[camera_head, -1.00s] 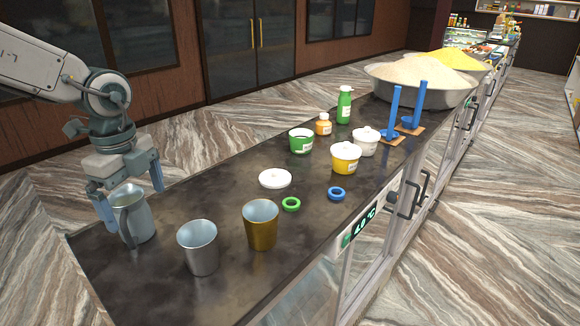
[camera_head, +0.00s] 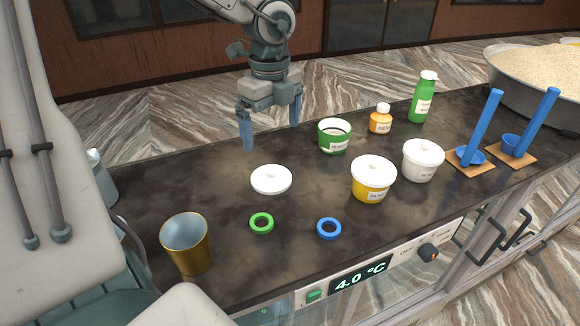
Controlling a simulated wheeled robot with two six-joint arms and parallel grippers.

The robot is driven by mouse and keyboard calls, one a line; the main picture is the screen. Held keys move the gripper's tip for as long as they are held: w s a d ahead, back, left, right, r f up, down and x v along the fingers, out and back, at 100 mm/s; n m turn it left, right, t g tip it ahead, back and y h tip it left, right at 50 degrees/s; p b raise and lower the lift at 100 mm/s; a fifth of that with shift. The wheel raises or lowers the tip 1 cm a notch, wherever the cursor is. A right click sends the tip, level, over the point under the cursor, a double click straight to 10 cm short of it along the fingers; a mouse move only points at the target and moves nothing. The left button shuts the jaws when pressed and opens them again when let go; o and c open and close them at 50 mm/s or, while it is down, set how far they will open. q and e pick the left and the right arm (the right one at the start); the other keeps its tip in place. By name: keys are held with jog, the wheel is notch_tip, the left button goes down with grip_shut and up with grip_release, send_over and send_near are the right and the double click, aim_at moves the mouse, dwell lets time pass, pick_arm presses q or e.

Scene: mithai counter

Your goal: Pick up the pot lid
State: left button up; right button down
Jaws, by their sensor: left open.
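The white round pot lid (camera_head: 271,179) lies flat on the dark counter, near the middle of the camera_head view. My left gripper (camera_head: 271,136) is open and empty, pointing down behind the lid and above the counter's far edge, not touching the lid. A green pot (camera_head: 333,137) stands open and without a lid, to the right of and behind the lid. A yellow pot (camera_head: 372,184) and a white pot (camera_head: 422,163) to the right each wear a white lid. My right gripper is not in view.
A green ring (camera_head: 261,223), a blue ring (camera_head: 328,229) and a golden cup (camera_head: 187,247) stand in front. An orange bottle (camera_head: 381,119), a green bottle (camera_head: 422,100) and blue tools on wooden squares (camera_head: 470,163) are at right. The counter around the lid is clear.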

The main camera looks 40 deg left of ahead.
aim_at(270, 170)
pick_arm(q)
jog(key=shift+s+f+b, duration=0.1)
jog(key=shift+f+b, duration=2.95)
jog(key=shift+s+a+f+b, duration=0.1)
jog(key=shift+s+f+b, duration=0.1)
jog(key=shift+f+b, duration=0.65)
jog(key=shift+s+r+p, duration=0.1)
jog(key=shift+s+p, duration=0.15)
jog(key=shift+p, duration=0.75)
notch_tip(270, 170, down, 2)
jog(key=shift+w+f+p, duration=0.1)
jog(key=shift+f+p, duration=0.05)
jog(key=shift+p, duration=0.15)
jog(key=shift+w+a+f, duration=0.1)
jog(key=shift+f, duration=0.3)
jog(key=c, duration=0.9)
